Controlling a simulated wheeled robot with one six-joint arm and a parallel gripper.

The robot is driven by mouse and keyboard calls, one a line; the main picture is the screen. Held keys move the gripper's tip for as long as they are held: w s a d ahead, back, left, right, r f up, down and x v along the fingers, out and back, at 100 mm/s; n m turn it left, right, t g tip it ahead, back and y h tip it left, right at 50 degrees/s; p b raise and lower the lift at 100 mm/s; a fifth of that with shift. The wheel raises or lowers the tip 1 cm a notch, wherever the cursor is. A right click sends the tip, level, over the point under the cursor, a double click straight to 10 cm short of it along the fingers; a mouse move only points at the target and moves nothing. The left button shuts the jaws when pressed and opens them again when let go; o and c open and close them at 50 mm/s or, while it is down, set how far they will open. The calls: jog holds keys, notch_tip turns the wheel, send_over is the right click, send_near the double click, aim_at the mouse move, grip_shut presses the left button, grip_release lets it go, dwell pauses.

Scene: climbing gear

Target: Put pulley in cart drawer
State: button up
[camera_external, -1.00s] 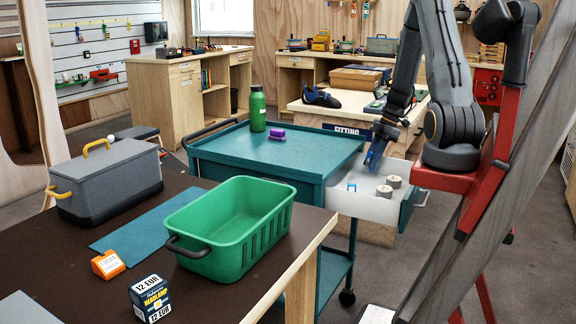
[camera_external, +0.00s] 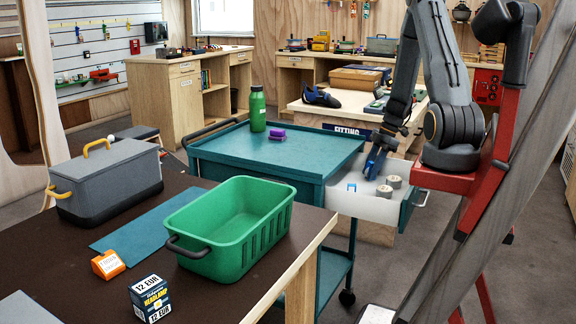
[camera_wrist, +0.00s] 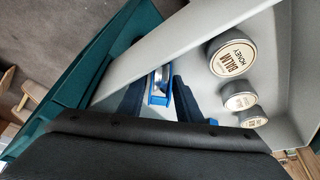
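The pulley (camera_wrist: 158,88), blue with a metal middle, lies in the open cart drawer (camera_external: 362,208), near its left side in the external view (camera_external: 352,187). The drawer is pale inside with a teal front, pulled out from the teal cart (camera_external: 270,155). My gripper (camera_external: 372,176) points down into the drawer, close beside the pulley. In the wrist view its two dark fingers (camera_wrist: 158,80) stand apart, with the pulley showing between them and small gaps on both sides. It appears open and not clamped on the pulley.
Several round balm tins (camera_wrist: 232,57) stand in the drawer right of the fingers. The drawer walls are close by. A green crate (camera_external: 235,235) stands on the front table.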

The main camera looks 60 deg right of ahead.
jog(key=shift+r, duration=0.1)
jog(key=shift+d+r, duration=0.1)
jog(key=shift+r, duration=0.2)
jog(key=v, duration=1.1)
jog(key=w+a+r+m+g, duration=0.1)
jog(key=w+a+m, duration=0.15)
jog(key=a, duration=0.65)
jog(key=w+a+m+g, duration=0.15)
jog(key=w+a, duration=0.25)
jog(key=a, duration=0.4)
jog(key=s+a+m+h, duration=0.1)
jog(key=a+m, duration=0.1)
jog(key=a, duration=0.7)
jog(key=a+r+m+h, duration=0.1)
jog(key=a+m+h, duration=0.1)
jog(key=a, duration=0.8)
jog(key=shift+s+m, duration=0.4)
jog(key=shift+m, duration=0.1)
jog(key=shift+r+g, duration=0.1)
jog(key=shift+g, duration=0.15)
